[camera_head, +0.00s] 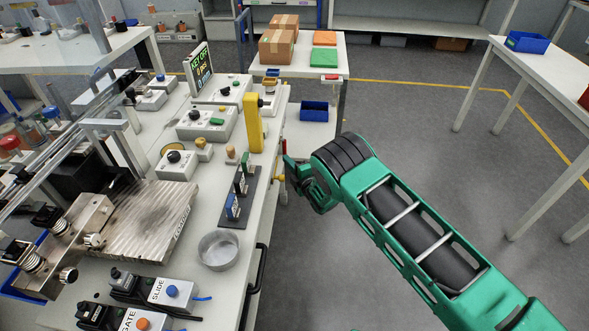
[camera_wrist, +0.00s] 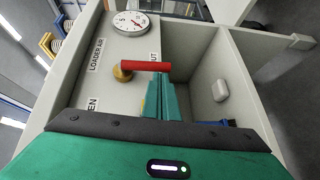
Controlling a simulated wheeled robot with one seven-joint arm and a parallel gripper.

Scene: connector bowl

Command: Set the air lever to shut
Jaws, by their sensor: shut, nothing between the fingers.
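In the wrist view, the air lever (camera_wrist: 147,66) is a red handle on a brass pivot (camera_wrist: 122,72), mounted on a pale panel (camera_wrist: 112,50) marked LOADER AIR. The handle points right in the picture and partly covers a label ending in "UT" (camera_wrist: 153,57). A label ending in "EN" (camera_wrist: 93,104) is lower left. My gripper (camera_wrist: 160,78) is shut and empty, its teal fingertips right beside the handle; I cannot tell whether they touch it. In the head view, my gripper (camera_head: 291,163) is by the bench's right side, and the lever is not clearly visible.
A round gauge (camera_wrist: 131,22) sits on the panel above the lever. An open recess (camera_wrist: 192,60) with a pale wall lies to the right. In the head view, a metal bowl (camera_head: 218,250) and a black connector rack (camera_head: 240,195) stand near the bench edge.

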